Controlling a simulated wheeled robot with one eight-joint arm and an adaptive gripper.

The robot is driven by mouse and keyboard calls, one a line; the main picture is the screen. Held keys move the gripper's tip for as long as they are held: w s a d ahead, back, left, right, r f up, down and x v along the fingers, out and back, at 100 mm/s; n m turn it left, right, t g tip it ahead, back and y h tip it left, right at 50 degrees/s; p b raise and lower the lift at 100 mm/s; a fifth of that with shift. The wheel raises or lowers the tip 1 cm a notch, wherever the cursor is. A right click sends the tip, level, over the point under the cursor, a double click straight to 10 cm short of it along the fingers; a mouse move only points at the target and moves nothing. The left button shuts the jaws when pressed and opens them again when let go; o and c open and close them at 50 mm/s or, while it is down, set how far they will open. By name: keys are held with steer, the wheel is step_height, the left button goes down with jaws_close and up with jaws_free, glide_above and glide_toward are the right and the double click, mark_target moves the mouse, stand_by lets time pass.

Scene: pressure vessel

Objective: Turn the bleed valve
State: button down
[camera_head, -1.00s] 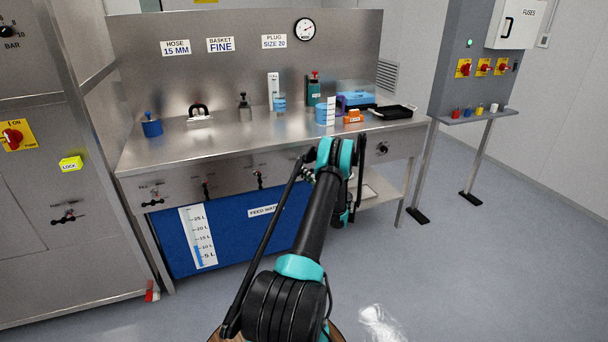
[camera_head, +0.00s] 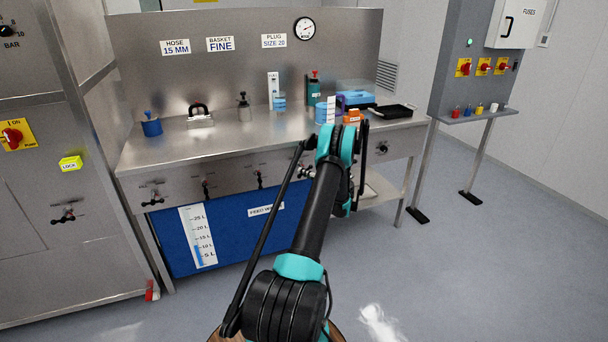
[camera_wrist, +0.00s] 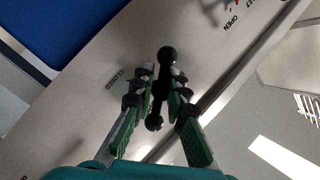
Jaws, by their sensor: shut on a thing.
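In the wrist view, my gripper (camera_wrist: 164,76) is shut on a black bar handle (camera_wrist: 161,88) with a round ball at each end. One finger lies on each side of the bar, and the balls stick out beyond and below the fingertips. The handle is on a grey metal panel with the word CLOSED (camera_wrist: 116,77) to its left. No label naming this valve is readable. In the head view, my arm reaches to the bench front and hides the gripper and most of the handle.
The steel bench (camera_head: 240,137) carries several containers and a black tray (camera_head: 392,111). Other small valves (camera_head: 259,176) line its front panel, above a blue tank (camera_head: 235,240). A steel cabinet (camera_head: 60,240) stands at left. The floor at right is clear.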

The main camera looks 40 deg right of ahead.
steer(key=n+g+h, duration=0.1)
steer(key=n+g, duration=0.1)
steer(key=n, duration=0.2)
steer(key=n+g+h, duration=0.1)
steer(key=n+h, duration=0.1)
steer(key=n, duration=0.2)
steer(key=shift+d+h, duration=0.1)
steer(key=shift+h, duration=0.2)
stand_by(0.5)
steer(key=c, duration=1.6)
jaws_free()
steer(key=shift+o, duration=0.2)
steer(key=shift+s, duration=0.25)
steer(key=v, duration=1.1)
steer(key=shift+s+r, duration=0.2)
steer(key=shift+r, duration=0.1)
